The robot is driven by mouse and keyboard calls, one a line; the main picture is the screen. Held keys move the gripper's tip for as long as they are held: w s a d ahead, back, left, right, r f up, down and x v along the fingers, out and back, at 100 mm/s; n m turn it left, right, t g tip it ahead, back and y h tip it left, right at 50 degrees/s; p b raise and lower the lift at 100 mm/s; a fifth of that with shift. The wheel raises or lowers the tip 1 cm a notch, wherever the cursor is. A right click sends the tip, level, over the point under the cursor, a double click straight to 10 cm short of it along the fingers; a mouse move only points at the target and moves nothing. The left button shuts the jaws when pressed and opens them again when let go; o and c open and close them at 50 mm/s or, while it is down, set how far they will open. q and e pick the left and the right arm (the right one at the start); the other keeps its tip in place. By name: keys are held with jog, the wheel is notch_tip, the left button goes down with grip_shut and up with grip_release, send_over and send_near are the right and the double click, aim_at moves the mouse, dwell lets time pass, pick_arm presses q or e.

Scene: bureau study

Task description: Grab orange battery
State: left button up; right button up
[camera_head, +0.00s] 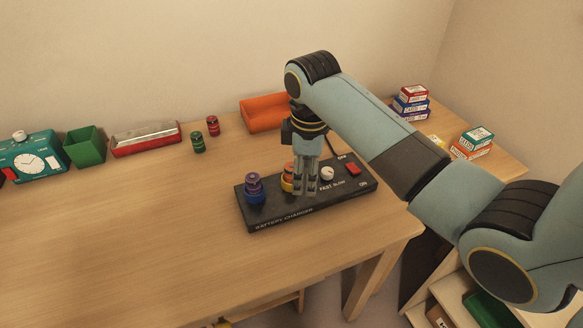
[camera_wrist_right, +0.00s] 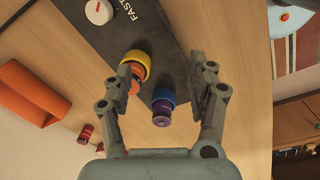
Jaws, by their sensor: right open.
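The orange battery (camera_head: 287,169) stands in a yellow ring on the black battery charger (camera_head: 340,193), partly hidden behind my right gripper (camera_head: 306,190) in the head view. In the right wrist view the orange battery (camera_wrist_right: 135,83) shows close beside the left-hand finger, which overlaps part of it. Whether a finger touches the battery I cannot tell. A purple battery (camera_head: 253,181) stands in a blue ring on the charger's left part. My left gripper is not in view.
The charger also has a white knob (camera_head: 327,173) and a red switch (camera_head: 353,169). A green battery (camera_head: 198,142) and a red battery (camera_head: 213,126) stand farther back, near an orange tray (camera_head: 262,116). The table left of the charger is clear.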

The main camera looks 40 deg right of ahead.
aim_at(291, 165)
jog(key=w+r+n, duration=0.1)
jog(key=w+r, duration=0.2)
jog(key=w+r+n+p, duration=0.1)
jog(key=w+r+n, duration=0.1)
jog(key=w+r, duration=0.1)
jog(key=shift+d+r+g, duration=0.15)
jog(key=shift+r+g, duration=0.1)
jog(key=shift+g, duration=0.15)
jog(key=shift+f, duration=0.25)
notch_tip(291, 165, down, 4)
jog(key=shift+f, duration=0.25)
notch_tip(291, 165, down, 5)
jog(key=shift+s+f+b, duration=0.1)
jog(key=shift+f+b, duration=0.05)
jog(key=shift+b, duration=0.2)
jog(key=shift+c, duration=0.3)
grip_shut()
